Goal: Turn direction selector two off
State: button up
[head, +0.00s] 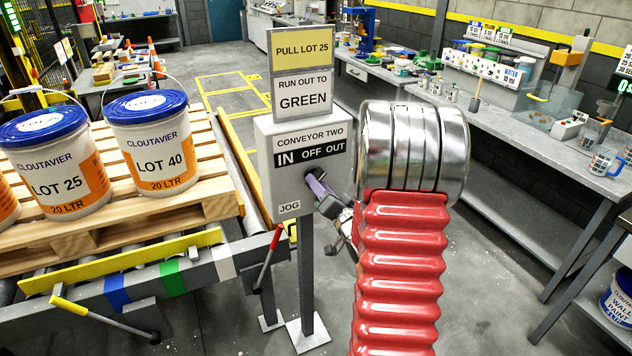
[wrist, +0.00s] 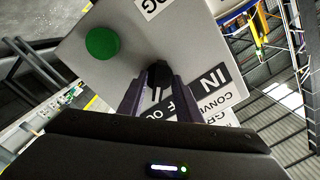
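The grey control box (head: 292,170) marked CONVEYOR TWO stands on a post in the middle of the head view. Its label strip (head: 310,152) reads IN, OFF, OUT. My gripper (head: 314,182) is at the box front, just under the strip, and hides the selector in the head view. In the wrist view my gripper (wrist: 157,78) has its two purple fingers on either side of the dark direction selector (wrist: 157,88), close against the box. I cannot tell whether they are clamped on it or which way the selector points. A green button (wrist: 102,43) sits beside it.
Signs above the box read PULL LOT 25 (head: 298,49) and RUN OUT TO GREEN (head: 302,94). At left, pails including LOT 40 (head: 152,150) stand on a wooden pallet (head: 215,190). A red-handled lever (head: 268,256) is left of the post. A workbench (head: 500,130) runs along the right.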

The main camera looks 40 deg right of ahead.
jog(key=shift+w+d, duration=0.15)
jog(key=shift+w, duration=0.15)
jog(key=shift+d, duration=0.1)
grip_shut()
